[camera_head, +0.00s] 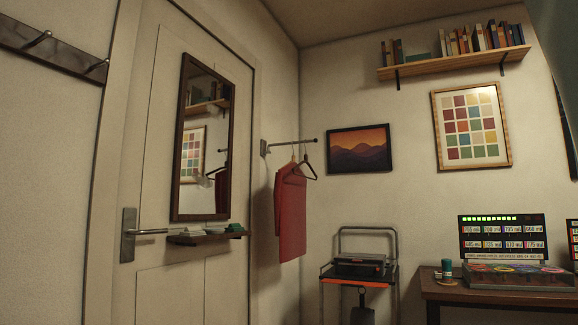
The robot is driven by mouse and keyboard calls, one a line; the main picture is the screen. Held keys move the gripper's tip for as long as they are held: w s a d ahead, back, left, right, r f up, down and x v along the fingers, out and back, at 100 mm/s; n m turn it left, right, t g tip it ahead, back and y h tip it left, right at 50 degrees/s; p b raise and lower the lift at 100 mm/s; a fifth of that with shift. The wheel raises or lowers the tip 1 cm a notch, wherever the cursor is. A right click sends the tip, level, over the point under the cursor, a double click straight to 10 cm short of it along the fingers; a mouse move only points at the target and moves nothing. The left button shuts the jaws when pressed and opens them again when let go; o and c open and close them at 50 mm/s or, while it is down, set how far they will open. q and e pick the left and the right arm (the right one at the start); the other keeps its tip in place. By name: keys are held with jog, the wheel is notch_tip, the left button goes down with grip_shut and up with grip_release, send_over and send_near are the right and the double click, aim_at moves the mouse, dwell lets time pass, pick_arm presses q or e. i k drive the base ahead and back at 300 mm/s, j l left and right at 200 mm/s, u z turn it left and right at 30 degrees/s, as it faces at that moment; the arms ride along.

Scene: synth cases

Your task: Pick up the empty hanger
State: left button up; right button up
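An empty dark hanger (309,171) hangs from a short wall rod (294,142) to the right of the door. Just left of it, a second hanger (291,168) on the same rod bears a long red cloth (290,217). The two hangers are close together and partly overlap, so their hooks are hard to tell apart. Neither of my grippers is in view, and nothing visible touches the hangers.
The door (150,90) has a mirror (203,140), a small ledge (206,236) and a lever handle (130,235). A cart (360,282) stands below the framed mountain picture (359,149). A dark table (500,298) with devices is at right. The wall space beside the hangers looks free.

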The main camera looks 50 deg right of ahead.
aim_at(305, 161)
jog(key=z, duration=1.7)
jog(key=i+u, duration=0.15)
jog(key=i, duration=0.35)
jog(key=i+l+u, duration=0.15)
jog(key=i, duration=0.3)
jog(key=i+l+u, duration=0.1)
jog(key=i, duration=0.4)
jog(key=l, duration=0.1)
